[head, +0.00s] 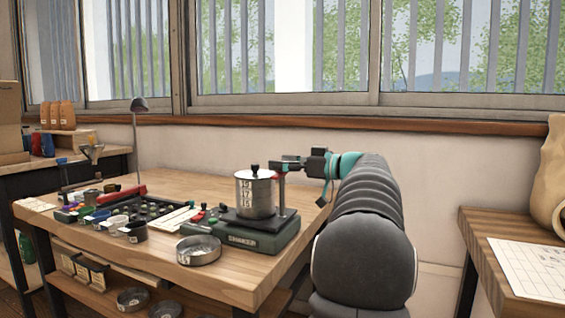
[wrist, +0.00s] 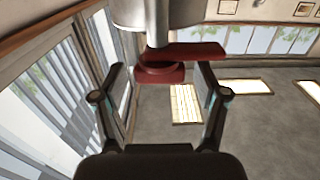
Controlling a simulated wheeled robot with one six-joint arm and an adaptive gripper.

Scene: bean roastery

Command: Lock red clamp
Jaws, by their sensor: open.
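The red clamp (wrist: 160,73) shows in the wrist view as a red piece at the foot of a short metal post, with a flat red bar (wrist: 208,52) running to the right. In the head view, a small red part of the clamp (head: 281,168) shows at the top of the machine's post, beside the metal canister (head: 256,194) on the green-based machine (head: 238,238). My gripper (wrist: 160,75) is open, with one finger on each side of the red clamp. Its fingertips also show in the head view (head: 284,165). I cannot tell whether either finger touches the clamp.
The machine stands on a wooden workbench (head: 222,280). A round metal pan (head: 199,250) lies at its front left, and a lamp (head: 138,120), cups and a tray of small items stand further left. A second table (head: 485,225) with a paper sheet is at the right. The wall and windows are behind.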

